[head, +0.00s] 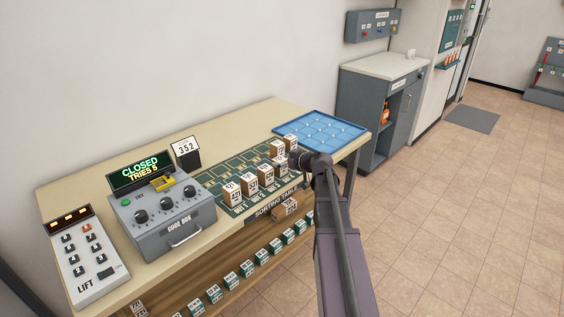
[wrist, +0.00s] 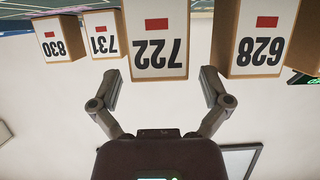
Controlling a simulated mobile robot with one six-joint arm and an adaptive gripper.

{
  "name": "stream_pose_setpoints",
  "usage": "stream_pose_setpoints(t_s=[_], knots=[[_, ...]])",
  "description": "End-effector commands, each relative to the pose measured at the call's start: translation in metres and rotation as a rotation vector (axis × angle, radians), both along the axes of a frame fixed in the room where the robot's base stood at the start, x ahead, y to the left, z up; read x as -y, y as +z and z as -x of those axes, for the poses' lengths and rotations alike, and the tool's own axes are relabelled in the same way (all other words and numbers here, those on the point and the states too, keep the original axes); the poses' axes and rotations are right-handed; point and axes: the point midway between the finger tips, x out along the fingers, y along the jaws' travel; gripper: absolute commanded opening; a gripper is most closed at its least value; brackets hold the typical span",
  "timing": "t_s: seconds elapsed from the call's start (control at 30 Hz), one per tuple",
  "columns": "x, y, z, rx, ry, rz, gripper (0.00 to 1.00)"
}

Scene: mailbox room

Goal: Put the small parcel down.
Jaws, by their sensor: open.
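Several small brown parcels with white number labels stand in a row on the green mat of the sorting table, one of them in the head view (head: 232,193). In the wrist view, which looks upside down, a parcel marked 722 (wrist: 158,38) is the one lined up with my gripper (wrist: 163,88). The fingers are open, one on each side of it, with gaps showing, and nothing is clamped. A parcel marked 628 (wrist: 262,38) is to its right; 731 (wrist: 103,34) and 830 (wrist: 60,38) are to its left. In the head view my arm's end hides the fingers.
A blue tray (head: 345,122) lies at the table's far end. The grey code box (head: 163,218) and lift panel (head: 84,256) occupy the near left. A shelf below holds several small boxes (head: 231,281). A grey cabinet (head: 365,125) stands behind; the floor at right is clear.

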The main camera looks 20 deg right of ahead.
Motion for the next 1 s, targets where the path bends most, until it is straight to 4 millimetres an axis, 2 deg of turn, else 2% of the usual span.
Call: stream_pose_setpoints(t_s=[0.37, 0.57, 1.0], knots=[[0.0, 0.005, 0.0, 0.0, 0.0, 0.0, 0.98], [0.007, 0.013, 0.02, 0.0, -0.003, 0.001, 0.98], [0.029, 0.041, 0.081, 0.0, -0.004, -0.001, 0.98]])
